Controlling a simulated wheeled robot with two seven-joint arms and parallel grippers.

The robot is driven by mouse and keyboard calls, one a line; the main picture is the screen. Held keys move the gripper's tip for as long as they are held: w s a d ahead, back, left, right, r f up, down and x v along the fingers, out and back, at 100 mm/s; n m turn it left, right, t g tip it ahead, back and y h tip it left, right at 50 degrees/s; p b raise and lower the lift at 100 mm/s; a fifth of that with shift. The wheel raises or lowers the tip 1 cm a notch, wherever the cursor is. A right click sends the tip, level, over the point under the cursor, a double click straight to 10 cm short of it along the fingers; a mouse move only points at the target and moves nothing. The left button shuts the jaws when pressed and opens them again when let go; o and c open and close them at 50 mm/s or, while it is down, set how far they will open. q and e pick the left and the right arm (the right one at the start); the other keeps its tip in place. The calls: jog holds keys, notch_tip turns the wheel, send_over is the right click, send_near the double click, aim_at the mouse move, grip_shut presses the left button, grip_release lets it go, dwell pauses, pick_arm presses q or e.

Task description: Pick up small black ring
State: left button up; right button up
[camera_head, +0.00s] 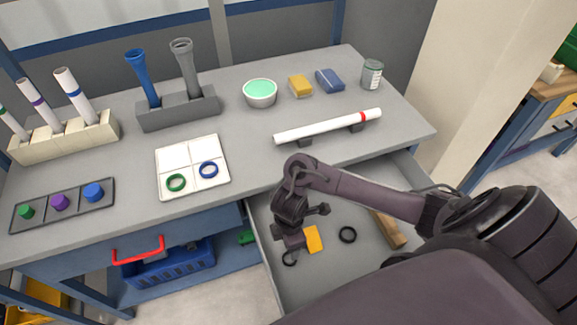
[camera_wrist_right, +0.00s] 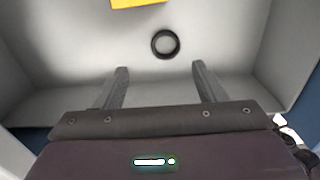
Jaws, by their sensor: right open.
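A black ring (camera_head: 290,259) lies on the floor of the open drawer, near its left wall and partly hidden by my right gripper. A ring that looks like the same one shows whole in the right wrist view (camera_wrist_right: 165,44), just beyond the fingertips and between their lines. A second black ring (camera_head: 347,235) lies further right in the drawer. My right gripper (camera_wrist_right: 159,68) is open and empty, inside the drawer area above the floor; it also shows in the head view (camera_head: 290,248). My left gripper is not in view.
A yellow block (camera_head: 313,239) lies right of the gripper in the drawer (camera_head: 330,275); it also shows in the wrist view (camera_wrist_right: 138,2). A wooden block (camera_head: 388,229) lies further right. The worktop (camera_head: 245,150) above holds pipes in racks and a white tray with coloured rings.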

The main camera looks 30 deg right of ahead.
aim_at(290, 259)
notch_tip(290, 259, down, 2)
jog(key=shift+s+f+b, duration=0.1)
jog(key=shift+b, duration=0.25)
jog(key=f, duration=0.1)
jog(key=f+b, duration=0.1)
jog(key=f, duration=0.3)
jog(key=shift+s+a+f+b, duration=0.15)
jog(key=shift+s+a+b, duration=0.05)
jog(key=shift+s+b, duration=0.2)
jog(key=shift+f, duration=0.55)
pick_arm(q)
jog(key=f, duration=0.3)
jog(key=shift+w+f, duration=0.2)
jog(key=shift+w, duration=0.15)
pick_arm(e)
jog(key=c, duration=1)
